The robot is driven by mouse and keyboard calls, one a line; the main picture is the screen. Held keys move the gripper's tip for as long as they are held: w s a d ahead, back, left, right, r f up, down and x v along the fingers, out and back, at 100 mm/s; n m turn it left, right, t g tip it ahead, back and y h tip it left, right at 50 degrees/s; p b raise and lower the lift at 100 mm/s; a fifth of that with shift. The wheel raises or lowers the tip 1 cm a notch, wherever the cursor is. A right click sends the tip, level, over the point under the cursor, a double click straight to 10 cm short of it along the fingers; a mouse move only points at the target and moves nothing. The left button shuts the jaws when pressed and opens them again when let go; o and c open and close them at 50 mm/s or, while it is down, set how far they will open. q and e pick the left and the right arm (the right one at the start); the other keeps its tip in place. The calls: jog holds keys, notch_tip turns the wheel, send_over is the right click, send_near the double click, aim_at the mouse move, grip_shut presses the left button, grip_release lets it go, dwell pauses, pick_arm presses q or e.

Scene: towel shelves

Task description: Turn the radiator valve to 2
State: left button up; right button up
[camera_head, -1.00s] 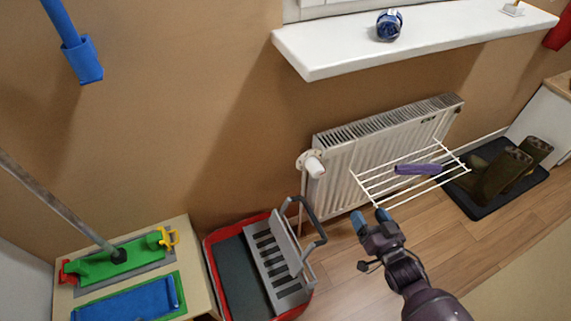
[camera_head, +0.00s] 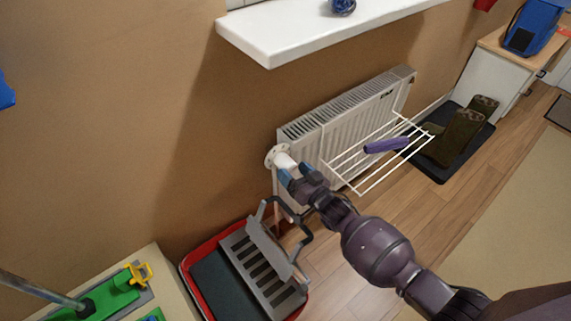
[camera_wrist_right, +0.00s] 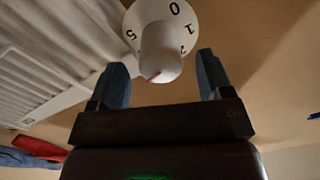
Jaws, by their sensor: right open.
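The white radiator valve knob (camera_head: 284,160) with its round dial plate (camera_head: 271,154) sits at the radiator's upper left corner in the head view. In the right wrist view the knob (camera_wrist_right: 160,50) stands out from the dial, which shows 0, 1, 5 and a partly hidden digit that may be 2. A red mark is at the knob's lower end in that view. My right gripper (camera_head: 296,174) is open at the knob; its blue-grey fingers (camera_wrist_right: 162,82) appear on either side of the knob's lower end. Contact cannot be told. My left gripper is out of view.
The white radiator (camera_head: 345,120) carries a wire rack (camera_head: 375,177) with a purple roll (camera_head: 386,146), right of my gripper. A windowsill (camera_head: 300,38) juts out above. A grey-handled item (camera_head: 262,270) in a red tray (camera_head: 196,259) stands below. Boots (camera_head: 458,138) stand on a dark mat.

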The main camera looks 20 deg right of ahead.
aim_at(292, 170)
jog(key=shift+b+x, duration=0.35)
jog(key=shift+x, duration=1.45)
jog(key=c, duration=0.9)
